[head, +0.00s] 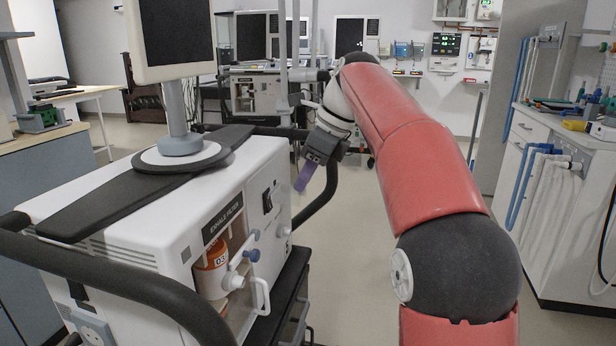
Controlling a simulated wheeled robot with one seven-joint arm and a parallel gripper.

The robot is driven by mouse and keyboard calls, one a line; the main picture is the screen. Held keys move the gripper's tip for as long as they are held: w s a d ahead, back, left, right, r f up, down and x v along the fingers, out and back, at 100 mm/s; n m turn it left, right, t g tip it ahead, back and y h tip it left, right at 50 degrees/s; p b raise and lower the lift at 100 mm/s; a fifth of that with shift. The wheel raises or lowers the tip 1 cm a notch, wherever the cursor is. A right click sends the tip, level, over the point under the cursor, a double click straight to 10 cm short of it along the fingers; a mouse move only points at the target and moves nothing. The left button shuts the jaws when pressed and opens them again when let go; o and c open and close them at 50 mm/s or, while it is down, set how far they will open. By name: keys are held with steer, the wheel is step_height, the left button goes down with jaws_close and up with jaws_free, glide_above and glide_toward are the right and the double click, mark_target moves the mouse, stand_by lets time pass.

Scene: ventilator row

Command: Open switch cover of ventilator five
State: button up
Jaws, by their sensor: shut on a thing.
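A white ventilator (150,215) fills the left foreground. Its side panel, labelled "EXHALE FILTER", has a black switch (267,201) near the top right. I cannot make out a switch cover clearly, nor a number marking this ventilator as five.
A monitor (176,38) stands on the ventilator's top. A black rail (150,283) curves round its near side, and an orange canister (211,270) sits in the side bay. Another machine (256,94) stands behind. A white counter (558,200) with blue tubes is at right. The floor between is clear.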

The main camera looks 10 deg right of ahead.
stand_by(0.3)
steer(key=o, duration=1)
steer(key=v, duration=0.7)
steer(key=shift+r, duration=0.25)
steer(key=shift+s+d, duration=0.15)
